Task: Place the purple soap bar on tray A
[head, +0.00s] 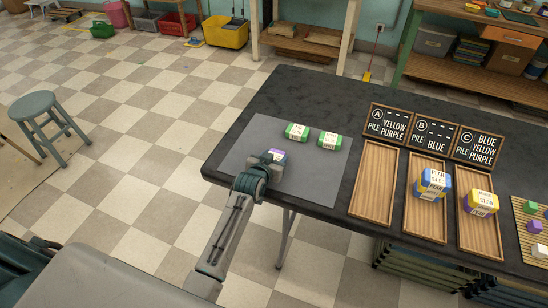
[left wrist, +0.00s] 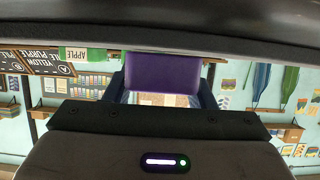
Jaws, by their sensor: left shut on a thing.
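My left gripper (head: 268,160) is over the near part of the grey mat (head: 315,180) and is shut on the purple soap bar (head: 279,154). Only part of the bar shows past the gripper in the head view. In the left wrist view the purple bar (left wrist: 162,75) sits between the two fingers. Tray A (head: 373,182) is an empty wooden tray to the right of the mat, below the chalkboard sign A (head: 388,123), which reads yellow and purple. My right gripper is not in view.
Two green-and-white soap bars (head: 297,132) lie at the back of the mat. A slatted mat with coloured blocks (head: 533,226) is at the far right.

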